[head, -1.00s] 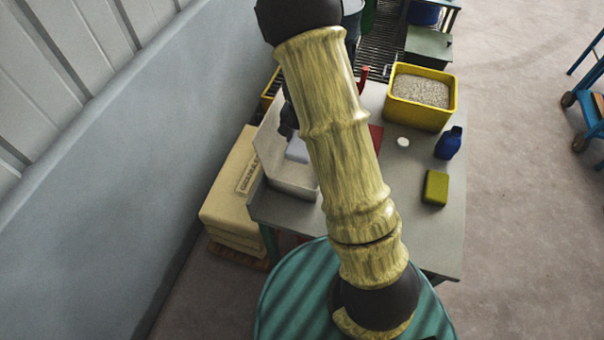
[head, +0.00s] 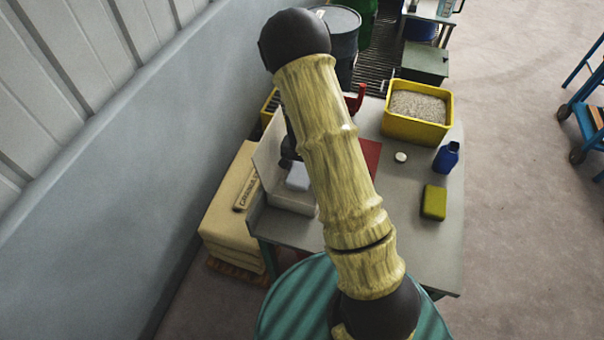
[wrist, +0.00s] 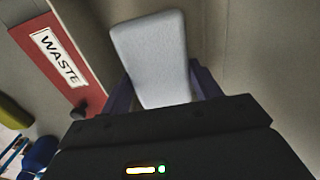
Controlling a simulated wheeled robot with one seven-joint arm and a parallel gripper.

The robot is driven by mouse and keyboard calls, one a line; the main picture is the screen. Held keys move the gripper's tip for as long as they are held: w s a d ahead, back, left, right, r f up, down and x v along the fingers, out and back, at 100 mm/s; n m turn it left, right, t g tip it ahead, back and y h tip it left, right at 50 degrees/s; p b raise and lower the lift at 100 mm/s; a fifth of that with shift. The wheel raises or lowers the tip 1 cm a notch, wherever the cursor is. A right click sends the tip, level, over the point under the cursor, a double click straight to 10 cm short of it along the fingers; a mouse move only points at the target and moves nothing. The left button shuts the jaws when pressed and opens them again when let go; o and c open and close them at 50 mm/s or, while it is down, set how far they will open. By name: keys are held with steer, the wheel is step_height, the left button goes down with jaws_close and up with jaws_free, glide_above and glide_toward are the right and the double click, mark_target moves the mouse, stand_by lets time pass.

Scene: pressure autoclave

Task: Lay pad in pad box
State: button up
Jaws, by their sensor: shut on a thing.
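A pale grey pad (wrist: 152,58) is held between the dark fingers of my gripper (wrist: 163,90) in the wrist view. In the head view the pad (head: 298,177) shows just left of my arm, over the opening of a light grey box (head: 290,203) with its lid raised, at the table's left edge. My gripper (head: 288,150) is mostly hidden behind the arm there. The pad looks tilted in the wrist view. I cannot tell whether it touches the box.
A red waste box (wrist: 70,60) labelled WASTE is beside the pad; it also shows behind my arm (head: 371,155). The grey table (head: 400,235) also bears a yellow bin of granules (head: 405,130), a blue bottle (head: 446,157), a white disc (head: 400,157) and an olive block (head: 433,202).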

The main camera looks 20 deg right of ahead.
steer(key=shift+f, duration=1.85)
steer(key=shift+f, duration=0.15)
steer(key=o, duration=0.9)
steer(key=shift+o, duration=0.2)
step_height(320, 180, up, 12)
steer(key=shift+r+b, duration=0.15)
steer(key=shift+b, duration=0.3)
